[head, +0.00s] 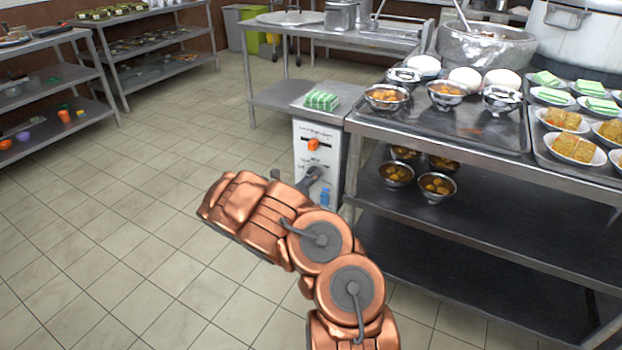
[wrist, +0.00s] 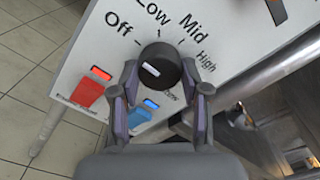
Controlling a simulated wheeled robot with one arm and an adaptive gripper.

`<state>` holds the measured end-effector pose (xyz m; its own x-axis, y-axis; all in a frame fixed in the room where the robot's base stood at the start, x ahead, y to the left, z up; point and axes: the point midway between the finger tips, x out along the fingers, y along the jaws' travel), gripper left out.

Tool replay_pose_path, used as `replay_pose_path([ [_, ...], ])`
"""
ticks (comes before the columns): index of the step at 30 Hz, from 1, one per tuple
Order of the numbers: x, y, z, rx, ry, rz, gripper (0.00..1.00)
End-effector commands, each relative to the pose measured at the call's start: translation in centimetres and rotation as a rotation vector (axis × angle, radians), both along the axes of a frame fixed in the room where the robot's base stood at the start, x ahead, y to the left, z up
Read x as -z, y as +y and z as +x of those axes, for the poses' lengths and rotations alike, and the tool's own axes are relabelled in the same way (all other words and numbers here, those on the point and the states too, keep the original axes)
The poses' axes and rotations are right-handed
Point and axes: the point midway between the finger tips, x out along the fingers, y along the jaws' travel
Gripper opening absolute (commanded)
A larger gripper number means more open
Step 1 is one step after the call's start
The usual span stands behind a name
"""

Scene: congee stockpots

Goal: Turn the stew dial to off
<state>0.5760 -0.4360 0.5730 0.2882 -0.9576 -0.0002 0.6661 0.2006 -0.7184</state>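The stew dial (wrist: 159,68) is a round black knob on a white panel (wrist: 75,75). Off, Low, Mid and High are printed around its upper side, with a small blurred label below it. A short white mark shows on the knob's left face; I cannot tell for certain which setting it points to. My gripper (wrist: 160,62) has its two fingers apart, one on each side of the knob; contact is not clear. In the head view, my gripper (head: 314,174) is at the panel's lower dial, below an orange knob (head: 313,144), and hides much of the dial.
A red switch (wrist: 92,90) and a blue switch (wrist: 140,116) sit below the dial, close to the fingers. A steel table (head: 400,130) with bowls and trays stands right of the panel. Open tiled floor (head: 150,200) lies to the left.

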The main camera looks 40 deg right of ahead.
Motion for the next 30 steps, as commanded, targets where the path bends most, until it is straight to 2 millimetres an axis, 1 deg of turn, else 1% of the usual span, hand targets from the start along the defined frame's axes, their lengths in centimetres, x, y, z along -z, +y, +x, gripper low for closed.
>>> replay_pose_path([
  [1, 0.0, 0.0, 0.0, 0.0, 0.001, 0.0, 0.51],
  [7, 0.0, 0.0, 0.0, 0.0, 0.0, 0.0, 0.71],
  [16, 0.0, 0.1, 0.0, 0.0, -0.001, 0.0, 0.71],
  [20, 0.0, 0.6, 0.0, -0.003, 0.0, 0.0, 0.71],
  [23, 0.0, 1.6, -0.3, -0.004, 0.0, 0.001, 0.71],
  [30, -0.1, 4.7, -1.2, -0.004, 0.002, -0.002, 0.71],
])
